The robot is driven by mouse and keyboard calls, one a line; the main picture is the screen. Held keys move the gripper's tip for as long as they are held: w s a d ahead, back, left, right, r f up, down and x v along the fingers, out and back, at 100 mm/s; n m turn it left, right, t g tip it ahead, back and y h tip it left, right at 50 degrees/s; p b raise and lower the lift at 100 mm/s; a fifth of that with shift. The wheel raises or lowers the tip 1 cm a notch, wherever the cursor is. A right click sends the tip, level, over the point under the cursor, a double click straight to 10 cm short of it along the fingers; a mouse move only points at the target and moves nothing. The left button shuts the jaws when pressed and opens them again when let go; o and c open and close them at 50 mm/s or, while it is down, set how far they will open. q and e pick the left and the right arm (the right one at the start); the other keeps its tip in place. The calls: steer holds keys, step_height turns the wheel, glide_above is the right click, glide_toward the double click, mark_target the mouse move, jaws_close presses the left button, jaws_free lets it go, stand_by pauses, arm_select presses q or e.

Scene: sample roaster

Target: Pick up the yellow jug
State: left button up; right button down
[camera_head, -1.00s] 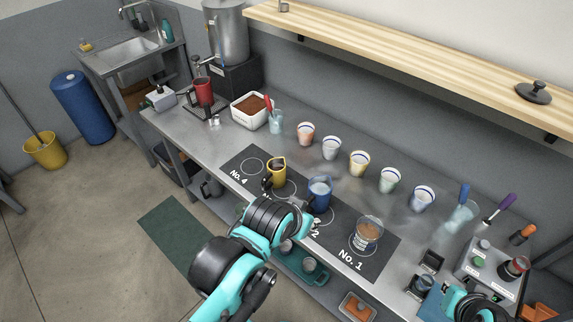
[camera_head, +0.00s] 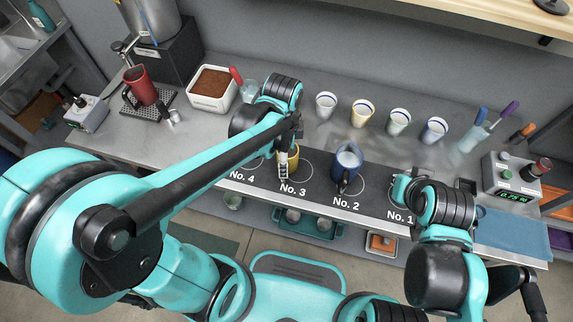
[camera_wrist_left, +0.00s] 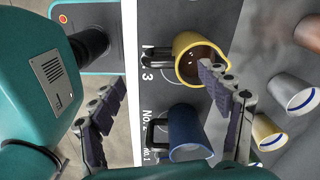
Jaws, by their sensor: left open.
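The yellow jug (camera_head: 293,157) stands on the dark mat by No. 3, mostly hidden behind my left gripper (camera_head: 286,158) in the head view. In the left wrist view the yellow jug (camera_wrist_left: 184,62) shows its open mouth, with a dark handle toward the mat's label edge. My left gripper (camera_wrist_left: 162,100) is open and empty, its fingers wide apart; one finger overlaps the jug's rim in the picture. Whether it touches cannot be told. My right arm reaches over the No. 1 end; its fingers cannot be made out.
A blue jug (camera_head: 347,162) stands right of the yellow one; it also shows between the fingers in the wrist view (camera_wrist_left: 187,137). A white bin (camera_head: 211,99) of brown grounds stands left.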

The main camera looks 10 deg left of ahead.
arm_select(q)
steer(key=f, duration=0.2)
steer(key=f+b, duration=0.1)
steer(key=shift+a+f, duration=0.2)
steer(key=shift+a, duration=0.05)
steer(key=shift+d+f, duration=0.2)
steer(key=shift+f, duration=0.35)
step_height(320, 180, down, 6)
steer(key=b, duration=0.3)
steer(key=shift+a+r, duration=0.1)
jaws_close()
